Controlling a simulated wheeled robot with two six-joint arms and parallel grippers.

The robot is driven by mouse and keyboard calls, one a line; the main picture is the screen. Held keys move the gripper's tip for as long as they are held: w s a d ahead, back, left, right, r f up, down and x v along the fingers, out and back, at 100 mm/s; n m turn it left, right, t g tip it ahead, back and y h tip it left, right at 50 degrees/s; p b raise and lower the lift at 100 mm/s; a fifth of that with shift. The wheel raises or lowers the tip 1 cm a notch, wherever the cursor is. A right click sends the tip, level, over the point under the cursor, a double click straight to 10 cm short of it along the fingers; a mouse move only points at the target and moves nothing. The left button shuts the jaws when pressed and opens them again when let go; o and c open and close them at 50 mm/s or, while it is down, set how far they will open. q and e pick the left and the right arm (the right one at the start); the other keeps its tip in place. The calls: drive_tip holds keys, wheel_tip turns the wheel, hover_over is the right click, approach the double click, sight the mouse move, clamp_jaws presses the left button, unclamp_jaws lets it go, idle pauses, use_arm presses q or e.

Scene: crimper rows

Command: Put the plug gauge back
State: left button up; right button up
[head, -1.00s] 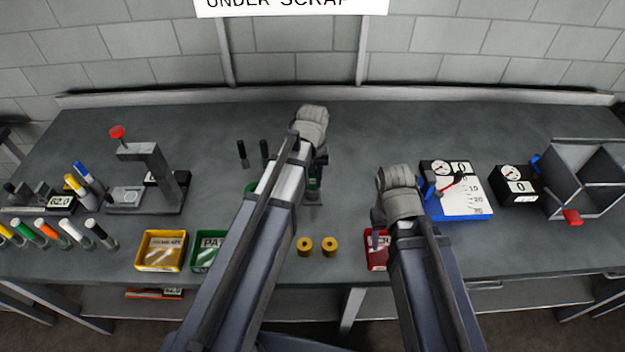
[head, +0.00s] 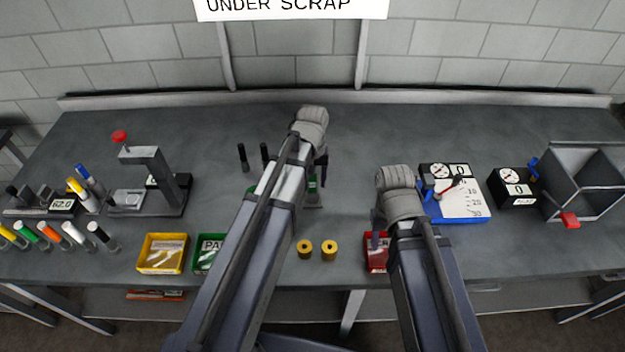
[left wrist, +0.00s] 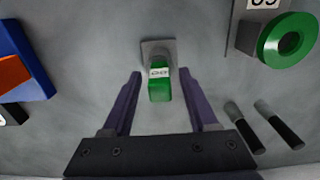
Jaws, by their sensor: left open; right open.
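A green plug gauge (left wrist: 160,90) with a white label band stands at a small grey square base (left wrist: 158,47) in the left wrist view. Whether it is fully seated is not clear. My left gripper (left wrist: 160,76) is open, with one purple-grey finger on each side of the gauge and a gap to both. In the head view my left gripper (head: 318,178) is over the middle of the bench, and its arm hides most of the gauge (head: 312,186). My right gripper (head: 378,238) is open near the red bin; its fingers are mostly hidden.
Two black pins (left wrist: 278,123) and a green ring on a block (left wrist: 287,42) stand near the gauge. Two brass cylinders (head: 330,248), a yellow bin (head: 162,252), a green bin (head: 207,253) and a red bin (head: 376,262) line the front. A blue board (head: 462,214) lies right.

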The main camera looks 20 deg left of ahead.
use_arm(q)
wheel_tip(320, 180, up, 11)
drive_tip(key=p, duration=1)
drive_tip(key=shift+r, duration=0.15)
drive_tip(key=s+d+m+y, duration=0.1)
drive_tip(key=s+d+m, duration=0.6)
drive_tip(key=s+d, duration=0.3)
drive_tip(key=s, duration=0.4)
drive_tip(key=shift+s+d, duration=0.15)
drive_tip(key=shift+d, duration=0.1)
drive_tip(key=shift+a, duration=0.1)
